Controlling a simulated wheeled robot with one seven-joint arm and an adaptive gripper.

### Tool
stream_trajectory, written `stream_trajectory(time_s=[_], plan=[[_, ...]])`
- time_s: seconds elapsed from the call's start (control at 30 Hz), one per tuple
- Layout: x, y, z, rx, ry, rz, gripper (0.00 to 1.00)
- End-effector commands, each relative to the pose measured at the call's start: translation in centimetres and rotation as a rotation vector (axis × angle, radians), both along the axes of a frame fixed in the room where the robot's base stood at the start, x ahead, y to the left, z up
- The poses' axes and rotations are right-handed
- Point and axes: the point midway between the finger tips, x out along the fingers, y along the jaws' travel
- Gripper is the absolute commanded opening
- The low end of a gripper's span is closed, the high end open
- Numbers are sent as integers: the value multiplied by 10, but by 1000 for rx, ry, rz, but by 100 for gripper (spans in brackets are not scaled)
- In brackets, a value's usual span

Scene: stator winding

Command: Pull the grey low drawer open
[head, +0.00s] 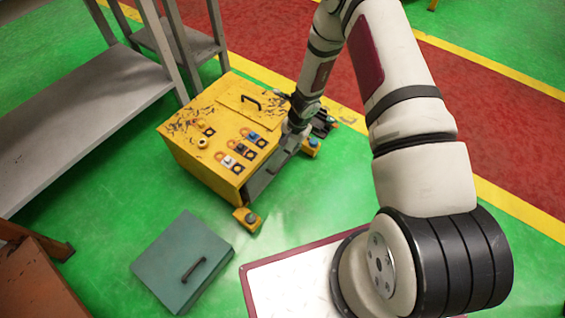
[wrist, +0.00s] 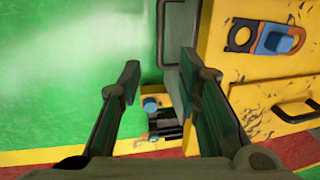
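The grey low drawer (head: 262,182) is a grey panel low in the near right side of a worn yellow cabinet (head: 205,170). My arm partly hides that side in the head view. In the wrist view the grey drawer (wrist: 171,45) is a narrow upright strip beside the yellow wall. My gripper (wrist: 158,78) is open, with one finger over green floor and the other overlapping the drawer's edge. I cannot tell whether that finger touches it. Nothing shows held between the fingers. In the head view my gripper (head: 300,127) is at the cabinet's right corner.
Small yellow blocks with blue or dark knobs stand at the cabinet's foot, one at the near corner (head: 247,220). A teal box (head: 185,262) with a black handle lies on the floor. A grey shelf (head: 80,120) stands at left. Green floor before the drawer is clear.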

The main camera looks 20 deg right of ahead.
Motion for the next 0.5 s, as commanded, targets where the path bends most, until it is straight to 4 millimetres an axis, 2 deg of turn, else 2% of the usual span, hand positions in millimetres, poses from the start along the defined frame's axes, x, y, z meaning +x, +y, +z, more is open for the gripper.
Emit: stream_trajectory(time_s=[0.5], plan=[[13, 11, -93, 1, 0, 2, 31]])
